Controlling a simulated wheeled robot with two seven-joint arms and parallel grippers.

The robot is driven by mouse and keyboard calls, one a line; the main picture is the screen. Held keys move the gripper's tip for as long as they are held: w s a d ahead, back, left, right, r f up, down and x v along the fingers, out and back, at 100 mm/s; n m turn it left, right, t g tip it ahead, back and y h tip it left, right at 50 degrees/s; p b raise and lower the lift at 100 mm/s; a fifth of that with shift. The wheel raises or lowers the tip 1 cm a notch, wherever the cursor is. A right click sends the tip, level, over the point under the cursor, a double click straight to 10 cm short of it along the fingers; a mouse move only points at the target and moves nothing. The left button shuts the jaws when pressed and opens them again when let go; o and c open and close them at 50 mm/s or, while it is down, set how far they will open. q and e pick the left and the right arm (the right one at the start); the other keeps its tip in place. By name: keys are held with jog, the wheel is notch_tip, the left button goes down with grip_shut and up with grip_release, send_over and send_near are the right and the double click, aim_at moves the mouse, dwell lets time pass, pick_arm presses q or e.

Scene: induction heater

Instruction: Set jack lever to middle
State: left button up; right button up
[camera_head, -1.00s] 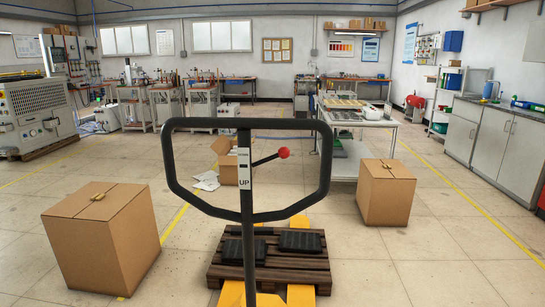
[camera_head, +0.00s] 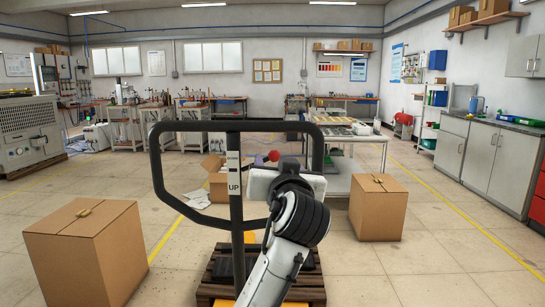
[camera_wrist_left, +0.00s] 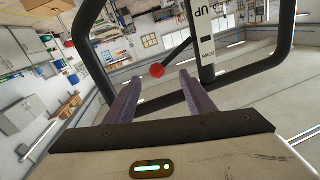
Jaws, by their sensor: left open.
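The pallet jack's black handle frame (camera_head: 158,165) stands upright in the middle of the head view. Its post carries a white label (camera_head: 233,182) reading "UP" at the lower end. The jack lever ends in a red knob (camera_head: 274,156), which shows just above my left gripper (camera_head: 286,180); the gripper hides part of the lever's rod. In the left wrist view, which is upside down, the knob (camera_wrist_left: 157,70) appears between the tips of the two open purple-grey fingers of my left gripper (camera_wrist_left: 159,78). Contact cannot be told. My right gripper is in neither view.
A wooden pallet (camera_head: 308,280) lies under my left arm, at the jack's base. Closed cardboard boxes stand at left (camera_head: 88,250) and right (camera_head: 378,210). An open box (camera_head: 218,188) with papers lies behind the handle. A table (camera_head: 345,140) stands farther back.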

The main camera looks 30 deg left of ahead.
aim_at(273, 157)
pick_arm(q)
jog(key=x, duration=0.7)
